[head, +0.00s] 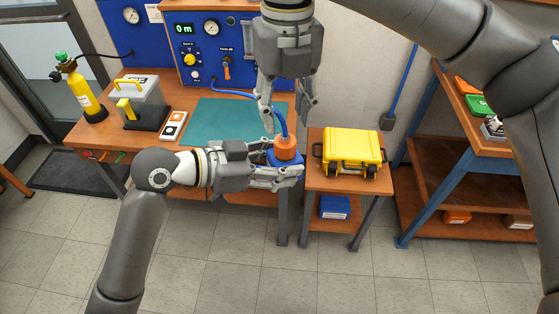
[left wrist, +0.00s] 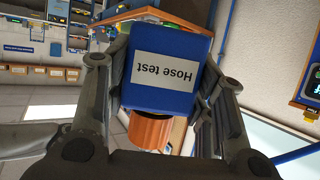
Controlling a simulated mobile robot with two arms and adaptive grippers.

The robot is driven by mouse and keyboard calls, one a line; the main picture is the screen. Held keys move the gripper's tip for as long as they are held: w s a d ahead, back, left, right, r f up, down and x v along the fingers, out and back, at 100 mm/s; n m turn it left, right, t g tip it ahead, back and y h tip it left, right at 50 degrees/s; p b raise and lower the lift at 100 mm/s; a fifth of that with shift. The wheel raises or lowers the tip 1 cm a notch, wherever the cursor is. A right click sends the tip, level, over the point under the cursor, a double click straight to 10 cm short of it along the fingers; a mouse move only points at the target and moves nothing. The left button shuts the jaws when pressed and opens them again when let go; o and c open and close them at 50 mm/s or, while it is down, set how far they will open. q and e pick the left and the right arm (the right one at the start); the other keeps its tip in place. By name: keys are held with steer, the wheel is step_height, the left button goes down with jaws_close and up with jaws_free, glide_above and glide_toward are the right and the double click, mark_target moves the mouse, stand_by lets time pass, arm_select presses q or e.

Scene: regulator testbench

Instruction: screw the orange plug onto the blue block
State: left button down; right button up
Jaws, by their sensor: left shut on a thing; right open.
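My left gripper (head: 292,174) is shut on the blue block (head: 270,157), holding it in the air beyond the front of the bench. The left wrist view shows the block (left wrist: 160,99) between both fingers, with a white "Hose test" label. The orange plug (head: 286,147) sits upright at the block's top, a blue hose rising from it. The plug (left wrist: 150,130) also shows against one side of the block in the left wrist view. How far it is threaded cannot be seen. My right gripper (head: 285,125) is open, pointing down just above the plug, its fingers either side of the hose.
The bench carries a green mat (head: 222,122), a grey case (head: 140,100) and a yellow cylinder (head: 83,90). A blue control panel (head: 210,45) stands behind. A yellow toolbox (head: 351,150) sits on a small table to the right. Floor in front is clear.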

mark_target(285, 141)
step_height(285, 141, down, 8)
steer(key=shift+r, duration=0.25)
steer(key=shift+c, duration=0.4)
steer(key=c, duration=0.7)
steer(key=o, duration=1.1)
steer(key=shift+c, duration=0.2)
steer(key=shift+r, duration=0.1)
steer(key=shift+s+r, duration=0.1)
steer(key=shift+r, duration=2.15)
steer(key=shift+o, duration=0.3)
